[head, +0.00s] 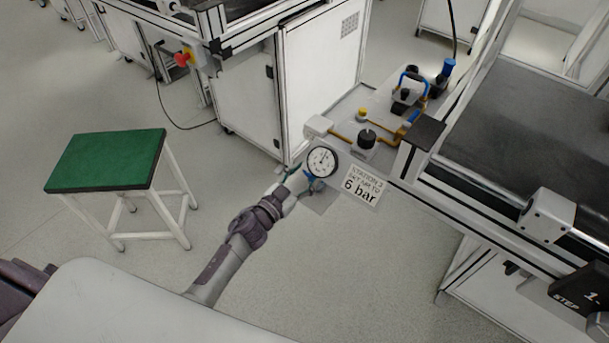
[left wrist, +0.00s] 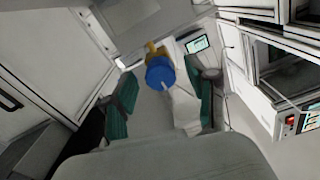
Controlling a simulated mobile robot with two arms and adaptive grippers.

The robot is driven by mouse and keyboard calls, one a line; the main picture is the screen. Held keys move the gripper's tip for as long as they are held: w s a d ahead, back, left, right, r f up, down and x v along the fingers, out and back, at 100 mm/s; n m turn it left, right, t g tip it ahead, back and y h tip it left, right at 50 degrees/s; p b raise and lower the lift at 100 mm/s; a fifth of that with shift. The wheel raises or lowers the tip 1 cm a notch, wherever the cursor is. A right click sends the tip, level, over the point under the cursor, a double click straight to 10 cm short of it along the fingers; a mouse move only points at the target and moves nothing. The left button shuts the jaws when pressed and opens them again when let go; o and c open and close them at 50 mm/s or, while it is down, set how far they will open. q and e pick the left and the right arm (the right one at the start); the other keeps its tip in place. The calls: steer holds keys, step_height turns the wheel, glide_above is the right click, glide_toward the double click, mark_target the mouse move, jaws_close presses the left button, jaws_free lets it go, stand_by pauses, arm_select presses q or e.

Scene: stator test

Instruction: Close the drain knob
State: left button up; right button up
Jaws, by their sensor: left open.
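The drain knob (left wrist: 160,74) is blue with a white mark on its face and a yellow-brown fitting behind it. In the head view a bit of the blue knob (head: 314,183) shows below the round pressure gauge (head: 322,161), partly hidden by my left gripper (head: 300,180). The left gripper is open around or just in front of the knob; I cannot tell the exact depth. My right gripper is not in view.
A sign reading 6 bar (head: 363,187) hangs right of the gauge. A black knob (head: 366,139) and blue and yellow tubing stand on the panel above. A green-topped stool (head: 107,160) stands at left. White cabinets border the workspace; the floor below is clear.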

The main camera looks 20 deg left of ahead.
arm_select(q)
steer(key=shift+c, duration=0.4)
jaws_close()
